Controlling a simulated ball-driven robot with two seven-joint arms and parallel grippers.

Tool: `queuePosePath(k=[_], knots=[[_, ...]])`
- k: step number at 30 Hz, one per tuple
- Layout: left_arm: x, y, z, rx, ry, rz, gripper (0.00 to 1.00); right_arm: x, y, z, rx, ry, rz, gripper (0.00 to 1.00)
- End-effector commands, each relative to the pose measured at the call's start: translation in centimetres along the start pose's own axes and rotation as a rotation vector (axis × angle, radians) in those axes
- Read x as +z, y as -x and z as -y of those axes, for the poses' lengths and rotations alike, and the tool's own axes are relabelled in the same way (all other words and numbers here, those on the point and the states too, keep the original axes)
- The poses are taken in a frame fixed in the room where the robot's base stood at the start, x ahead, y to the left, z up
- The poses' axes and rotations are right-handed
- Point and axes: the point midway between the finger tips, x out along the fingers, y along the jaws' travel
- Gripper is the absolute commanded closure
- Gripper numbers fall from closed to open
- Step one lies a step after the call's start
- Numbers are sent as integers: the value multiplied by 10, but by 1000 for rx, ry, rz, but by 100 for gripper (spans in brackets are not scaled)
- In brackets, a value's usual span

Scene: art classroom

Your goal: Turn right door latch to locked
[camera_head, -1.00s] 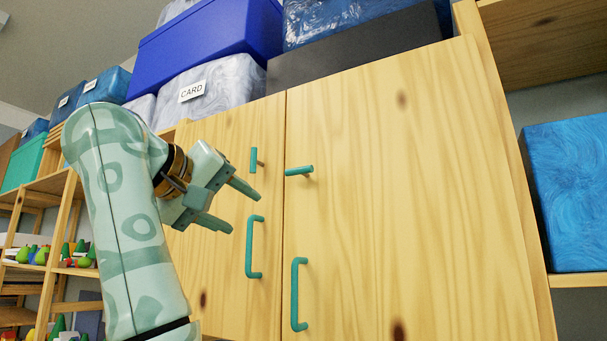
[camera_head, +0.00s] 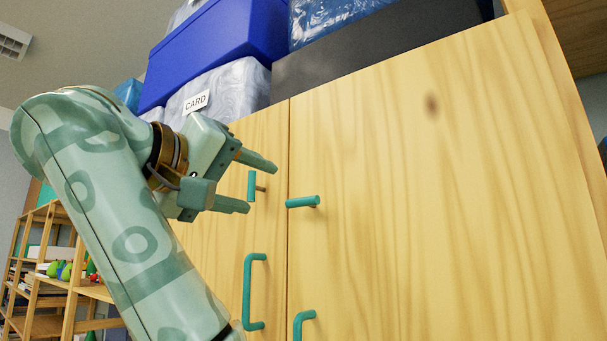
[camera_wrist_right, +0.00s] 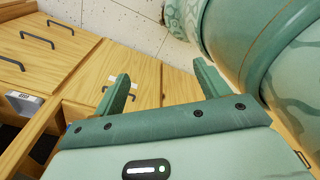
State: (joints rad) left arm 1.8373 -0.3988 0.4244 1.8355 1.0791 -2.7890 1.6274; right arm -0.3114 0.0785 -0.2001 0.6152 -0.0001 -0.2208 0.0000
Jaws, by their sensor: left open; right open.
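The right door latch (camera_head: 303,202) is a green bar on the right wooden door (camera_head: 400,200), lying nearly horizontal. The left door latch (camera_head: 252,186) is a similar green bar standing upright on the left door (camera_head: 225,265). My left gripper (camera_head: 262,186) is open and empty, its two fingers pointing right. Its fingertips appear close to the left latch, to the left of the right latch; I cannot tell whether they touch anything. My right gripper (camera_wrist_right: 158,85) shows in the right wrist view, open and empty, with drawers beyond it.
Green pull handles are on the left door (camera_head: 252,292) and right door (camera_head: 301,325). A blue box (camera_head: 215,50), a marbled CARD box (camera_head: 235,85) and a dark box (camera_head: 380,45) sit on the cabinet. Shelves (camera_head: 40,270) stand at left. Wooden drawers (camera_wrist_right: 70,45) fill the wrist view's left.

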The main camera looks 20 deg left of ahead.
Motion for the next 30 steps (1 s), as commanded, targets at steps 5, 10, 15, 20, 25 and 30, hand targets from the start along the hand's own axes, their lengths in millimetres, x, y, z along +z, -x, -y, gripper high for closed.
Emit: queuePosePath(k=[5,10,15,20,25,30], knots=[[-4,-43,0,-13,0,3,49,-16,35,-4,5,-1,-20,26],[-3,-83,1,-11,-1,4,49,-20,55,-6,5,-1,-23,26],[-1,-112,1,-8,-1,4,49,-21,67,-6,5,-1,-22,26],[0,-126,2,-5,-1,2,49,-20,72,-6,5,-1,-21,26],[1,-128,3,-4,0,0,49,-20,72,-6,6,-1,-20,26],[1,-128,3,-4,0,0,60,-19,71,-6,6,-1,-19,26]])
